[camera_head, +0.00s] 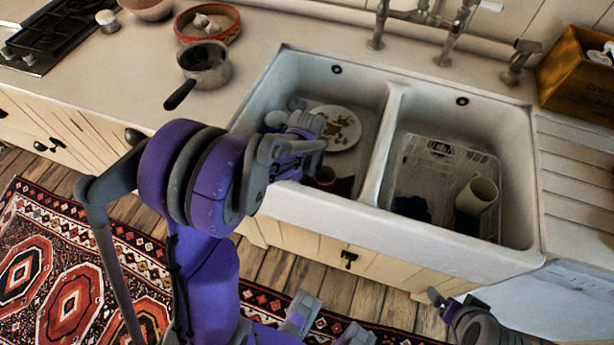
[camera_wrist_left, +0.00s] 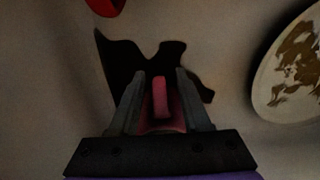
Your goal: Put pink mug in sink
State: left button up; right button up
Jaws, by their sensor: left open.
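My left gripper (camera_head: 305,128) reaches down into the left basin of the white double sink (camera_head: 398,95). In the left wrist view its two fingers (camera_wrist_left: 160,98) are open, with the pink handle of the pink mug (camera_wrist_left: 161,97) between them. The mug's body is mostly hidden by the gripper and shadow; I cannot tell whether the fingers touch it. In the head view the arm hides the pink mug.
A patterned plate (camera_head: 342,135) and a red cup (camera_head: 325,174) are in the left basin. The right basin holds a white rack (camera_head: 425,165), a cream cup (camera_head: 478,193) and a dark blue item (camera_head: 412,207). A saucepan (camera_head: 207,68) stands on the left counter.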

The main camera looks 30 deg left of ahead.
pick_arm(q)
jog(key=shift+r, duration=0.35)
notch_tip(320, 180, up, 12)
jog(key=shift+f+p, duration=0.15)
jog(key=shift+p, duration=0.8)
